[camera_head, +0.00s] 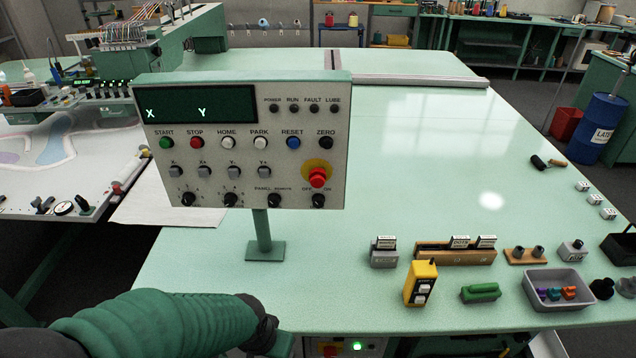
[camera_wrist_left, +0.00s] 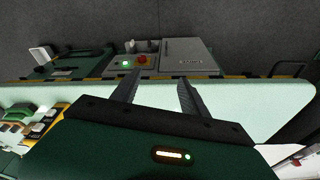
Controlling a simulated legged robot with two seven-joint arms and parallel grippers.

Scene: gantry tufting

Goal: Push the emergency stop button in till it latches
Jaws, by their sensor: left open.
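The emergency stop button (camera_head: 318,177) is a red mushroom head on a yellow disc, at the lower right of the control panel (camera_head: 215,192). The panel stands upright on a post above the pale green table. I cannot tell from this view how far the button is pressed in. My left arm reaches in at the bottom left, below the panel and apart from it. My left gripper (camera_wrist_left: 158,88) is open and empty in the left wrist view, its fingers pointing over the table edge. My right gripper is not in view.
The panel also carries START, STOP and other buttons and knobs. At the table's right front are a yellow pendant (camera_head: 421,284), a green block (camera_head: 481,292) and a grey tray (camera_head: 557,289). A box with a red button (camera_wrist_left: 142,60) shows beyond the table edge.

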